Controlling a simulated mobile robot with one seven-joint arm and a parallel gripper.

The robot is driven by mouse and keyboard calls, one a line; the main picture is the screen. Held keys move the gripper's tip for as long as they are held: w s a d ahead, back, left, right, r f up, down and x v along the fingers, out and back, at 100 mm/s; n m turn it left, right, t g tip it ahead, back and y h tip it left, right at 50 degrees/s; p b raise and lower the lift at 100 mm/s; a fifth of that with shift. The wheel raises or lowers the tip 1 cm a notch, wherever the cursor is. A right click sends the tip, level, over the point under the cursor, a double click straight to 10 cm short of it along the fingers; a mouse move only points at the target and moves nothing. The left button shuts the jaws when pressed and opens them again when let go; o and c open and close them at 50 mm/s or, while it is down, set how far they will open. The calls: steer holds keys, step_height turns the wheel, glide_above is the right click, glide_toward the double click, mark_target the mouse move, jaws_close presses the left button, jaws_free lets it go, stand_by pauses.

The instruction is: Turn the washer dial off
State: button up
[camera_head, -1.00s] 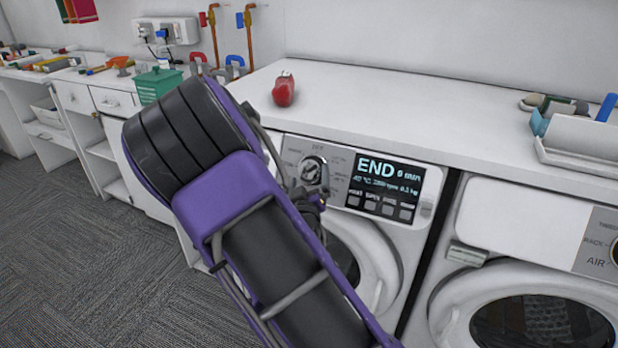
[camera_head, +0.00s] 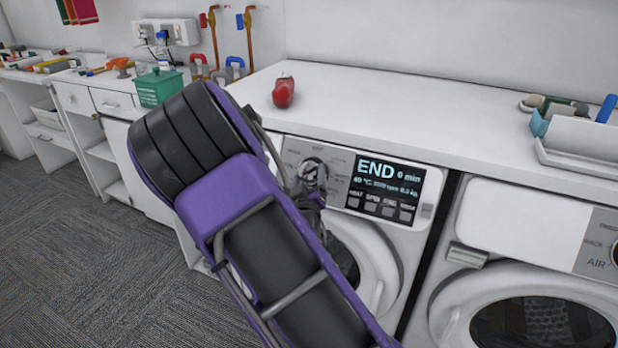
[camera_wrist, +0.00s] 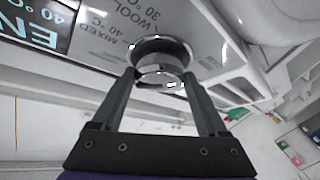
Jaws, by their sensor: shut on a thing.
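The washer (camera_head: 413,238) stands under the counter, with a lit display (camera_head: 388,192) reading END 0 min. Its silver round dial (camera_head: 313,168) is left of the display and partly hidden by my arm. In the wrist view the dial (camera_wrist: 160,48) fills the space between my fingertips, with printed labels such as WOOL and MIXED around it. My gripper (camera_wrist: 160,78) is shut on the dial, one finger on each side. In the head view my arm mostly hides the gripper. Which setting the dial points to cannot be told.
A red apple-like object (camera_head: 284,92) sits on the white counter (camera_head: 400,115) above the washer. A second machine (camera_head: 520,225) stands to the right. A white tray (camera_head: 580,145) is at the counter's right end. A green container (camera_head: 158,86) stands to the left.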

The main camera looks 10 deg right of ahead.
steer(key=shift+r, duration=0.1)
steer(key=n+y+p, duration=0.1)
steer(key=n+p, duration=0.1)
steer(key=n, duration=0.1)
steer(key=n+g+y+p, duration=0.1)
steer(key=n, duration=0.1)
steer(key=shift+d+r+y, duration=0.2)
steer(key=shift+r+y, duration=0.05)
steer(key=shift+y, duration=0.05)
steer(key=n+g+y+p, duration=0.1)
steer(key=n+p, duration=0.1)
steer(key=n, duration=0.1)
steer(key=shift+d+r, duration=0.1)
steer(key=shift+n+g+y+p, duration=0.5)
steer(key=shift+n+g, duration=0.1)
steer(key=shift+n, duration=0.3)
steer(key=o, duration=1.3)
steer(key=shift+c, duration=0.2)
steer(key=v, duration=0.7)
steer(key=shift+s, duration=0.25)
